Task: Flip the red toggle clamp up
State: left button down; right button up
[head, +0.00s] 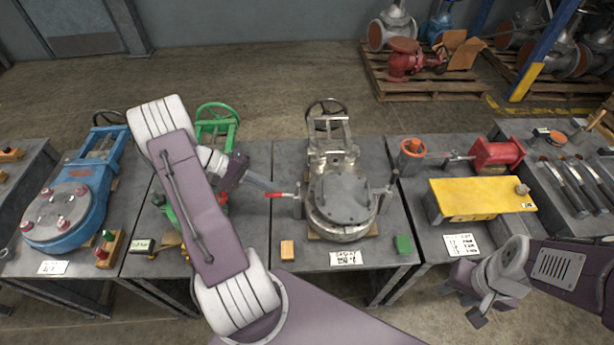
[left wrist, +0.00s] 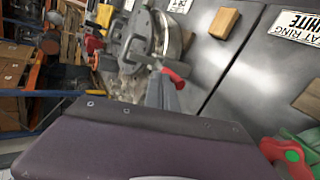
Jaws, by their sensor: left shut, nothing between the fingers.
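The red toggle clamp handle (head: 281,195) sticks out nearly level to the left from the clamp on the round metal valve (head: 343,203). It also shows in the left wrist view (left wrist: 174,78), just beyond my fingers. My left gripper (head: 266,188) is shut and empty, with its fingertips close to the handle's red end. I cannot tell whether they touch it. The clamp's base is partly hidden against the valve. My right gripper (head: 462,304) hangs low at the right, away from the clamp; its jaw opening is unclear.
A blue valve (head: 62,215) stands to the left and a green valve (head: 216,120) lies partly behind my left arm. A yellow box (head: 480,197) stands to the right.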

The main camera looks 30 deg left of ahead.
pick_arm(q)
jog(key=shift+s+f, duration=0.15)
jog(key=shift+f, duration=0.25)
dwell(0.3)
notch_tip(320, 180, up, 6)
jog(key=w+p, duration=0.2)
jog(key=p, duration=0.2)
jog(key=s+a+r, duration=0.3)
jog(key=s+a, duration=0.1)
jog(key=a, duration=0.3)
jog(key=shift+s+a+r+b, duration=0.2)
jog(key=shift+s+a+b, duration=0.1)
jog(key=shift+s+a, duration=0.05)
jog(key=shift+d, duration=0.1)
